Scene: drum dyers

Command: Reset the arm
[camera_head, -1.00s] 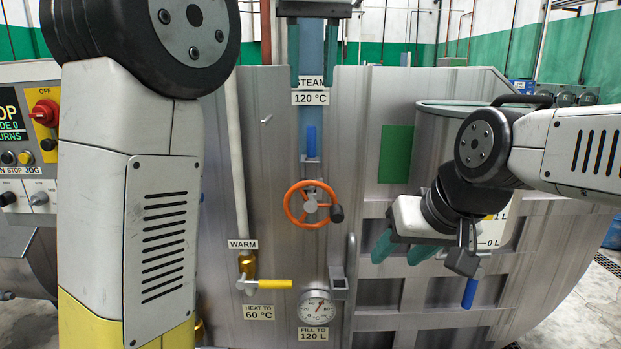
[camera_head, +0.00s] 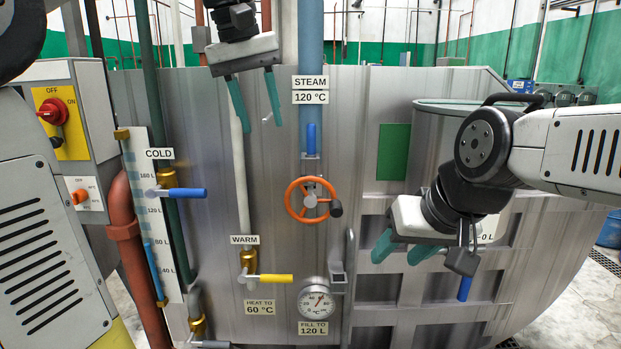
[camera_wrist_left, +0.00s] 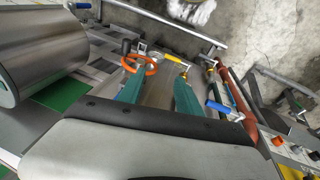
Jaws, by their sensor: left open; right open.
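My left gripper (camera_head: 255,97) hangs at the upper middle of the head view, in front of the metal drum machine. Its two teal fingers point down and stand apart, with nothing between them. In the left wrist view the same open fingers (camera_wrist_left: 158,92) point toward the valves. My right gripper (camera_head: 401,248) is at the right, in front of the machine's recessed panels. Its teal fingers are apart and I see nothing held between them.
An orange handwheel (camera_head: 296,189) sits below the STEAM sign. A yellow-handled valve (camera_head: 270,278) is under WARM, and a blue-handled valve (camera_head: 188,192) under COLD. A temperature gauge (camera_head: 316,302) is low in the middle. A control box (camera_head: 78,84) and red pipe (camera_head: 128,235) stand left.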

